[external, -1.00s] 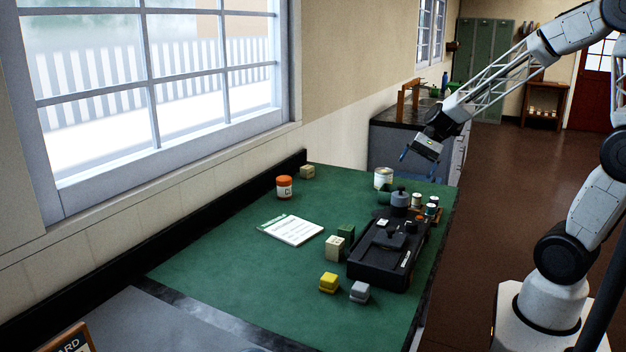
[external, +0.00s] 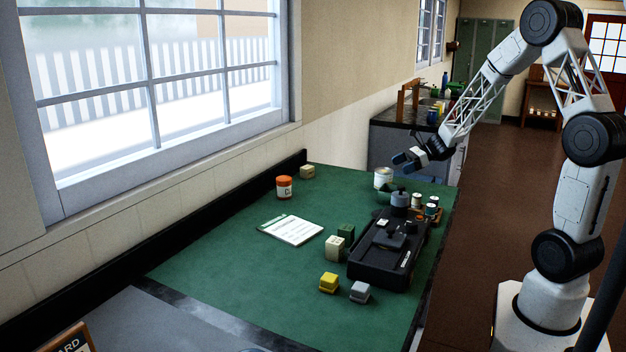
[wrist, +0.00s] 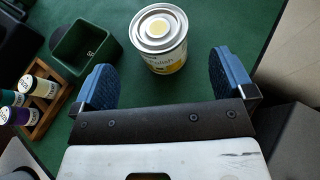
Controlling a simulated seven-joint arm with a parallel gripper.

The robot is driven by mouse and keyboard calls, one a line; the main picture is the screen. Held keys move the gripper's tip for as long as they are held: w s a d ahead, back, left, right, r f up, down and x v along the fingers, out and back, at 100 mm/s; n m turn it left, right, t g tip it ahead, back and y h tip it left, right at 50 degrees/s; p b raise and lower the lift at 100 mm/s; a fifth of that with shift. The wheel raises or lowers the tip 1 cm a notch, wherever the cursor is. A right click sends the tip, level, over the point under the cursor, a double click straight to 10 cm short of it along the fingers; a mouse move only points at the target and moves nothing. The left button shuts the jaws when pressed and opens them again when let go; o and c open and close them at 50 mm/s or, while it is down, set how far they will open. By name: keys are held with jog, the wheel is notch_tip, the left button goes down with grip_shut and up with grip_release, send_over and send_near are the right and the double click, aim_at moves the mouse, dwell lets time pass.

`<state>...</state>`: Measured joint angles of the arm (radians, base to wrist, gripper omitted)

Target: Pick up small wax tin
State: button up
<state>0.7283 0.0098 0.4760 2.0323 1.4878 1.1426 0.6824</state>
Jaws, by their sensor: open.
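A small pale tin with a round metal lid (external: 383,178) stands upright on the green bench top. In the wrist view the tin (wrist: 160,40) shows a yellow spot on its lid and a partly hidden label; I cannot read the word wax on it. My gripper (external: 402,161) is above and just beyond the tin in the external view. In the wrist view the blue fingers of my gripper (wrist: 166,86) are spread wide, empty, with the tin ahead of and roughly midway between them, not touching.
A black machine base (external: 378,263), small blocks (external: 335,247), a notepad (external: 292,230) and an orange-lidded jar (external: 284,187) share the bench. The bench's left side is mostly clear.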

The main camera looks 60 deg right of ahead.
aim_at(389, 170)
jog(key=shift+w+a, duration=0.1)
jog(key=shift+a, duration=0.05)
jog(key=shift+x, duration=1.2)
jog(key=shift+x, duration=2.6)
jog(key=c, duration=1.1)
jog(key=shift+o, duration=0.2)
jog(key=shift+r, duration=0.15)
notch_tip(389, 170, up, 28)
